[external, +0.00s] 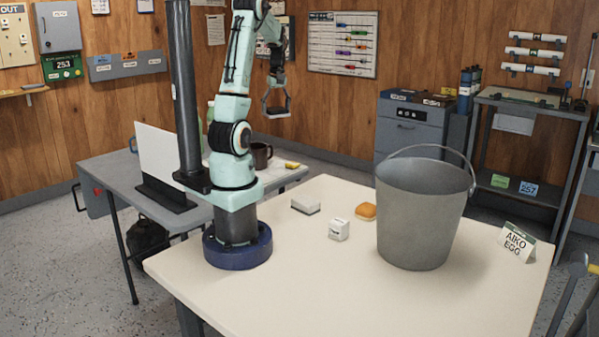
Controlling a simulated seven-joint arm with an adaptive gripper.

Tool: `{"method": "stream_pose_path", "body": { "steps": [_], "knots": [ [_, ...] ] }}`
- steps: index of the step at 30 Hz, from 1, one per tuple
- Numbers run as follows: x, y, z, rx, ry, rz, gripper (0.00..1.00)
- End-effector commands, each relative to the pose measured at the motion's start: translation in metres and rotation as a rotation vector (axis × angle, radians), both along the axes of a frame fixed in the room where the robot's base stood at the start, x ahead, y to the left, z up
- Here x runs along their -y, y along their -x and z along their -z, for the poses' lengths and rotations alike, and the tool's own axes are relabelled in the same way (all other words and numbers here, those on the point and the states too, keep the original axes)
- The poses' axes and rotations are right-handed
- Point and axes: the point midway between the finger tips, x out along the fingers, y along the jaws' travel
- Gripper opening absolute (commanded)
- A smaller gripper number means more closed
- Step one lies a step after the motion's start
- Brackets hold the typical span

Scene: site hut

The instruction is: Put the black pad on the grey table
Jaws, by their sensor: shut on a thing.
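My gripper (277,100) is raised high, in front of the back wall, pointing down. It is shut on a small flat thing that looks like the black pad (278,114); it is small in the picture and its colour is hard to tell. The grey table (108,178) stands behind and left of my base. In the picture the gripper is above and beyond its right end, and the held pad is clear of any surface.
The grey table holds an upright white panel (168,155), a dark mug (261,155) and a yellow item (292,165).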

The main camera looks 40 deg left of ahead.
Motion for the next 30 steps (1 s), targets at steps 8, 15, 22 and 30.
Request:
{"method": "stream_pose_path", "body": {
  "steps": [8, 15, 22, 30],
  "knots": [
    [-0.114, 0.083, 0.0, 0.0, -0.006, -0.265, 0.32],
    [-0.152, 0.132, 0.0, -0.001, -0.009, -0.377, 0.32],
    [-0.163, 0.151, 0.022, -0.006, -0.006, -0.417, 0.32],
    [-0.163, 0.15, 0.079, -0.006, -0.006, -0.415, 0.32]
  ]
}}
